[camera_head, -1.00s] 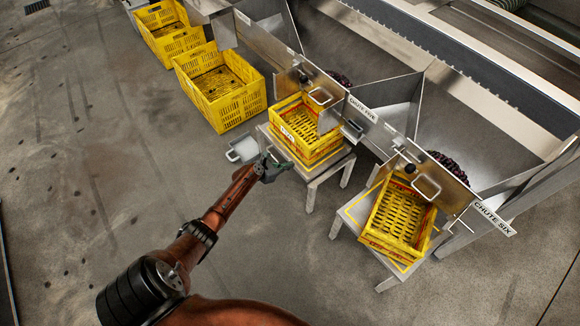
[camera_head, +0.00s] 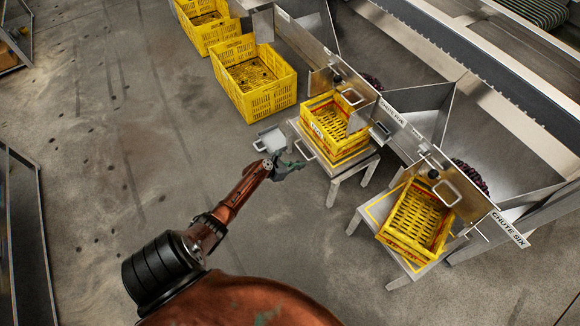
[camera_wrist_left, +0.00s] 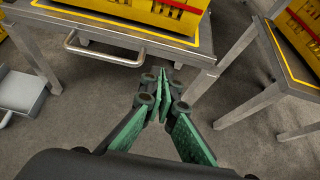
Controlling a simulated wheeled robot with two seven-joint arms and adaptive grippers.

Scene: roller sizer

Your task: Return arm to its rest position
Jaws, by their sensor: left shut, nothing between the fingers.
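My left arm comes in from the bottom of the head view. Its left gripper (camera_head: 291,164) is in front of the stand that bears a yellow crate (camera_head: 329,140). In the left wrist view the green-padded fingers (camera_wrist_left: 158,92) meet at their tips with nothing between them. The gripper points toward the gap between two metal stands, above the grey floor. I cannot tell from the views how far it is from the stand edge with the handle (camera_wrist_left: 105,52). My right gripper is not in view.
A second yellow crate (camera_head: 417,222) sits on a stand below the chute labelled six (camera_head: 510,229). A small grey handled part (camera_head: 268,140) is beside the gripper. Open floor (camera_head: 110,150) lies to the left.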

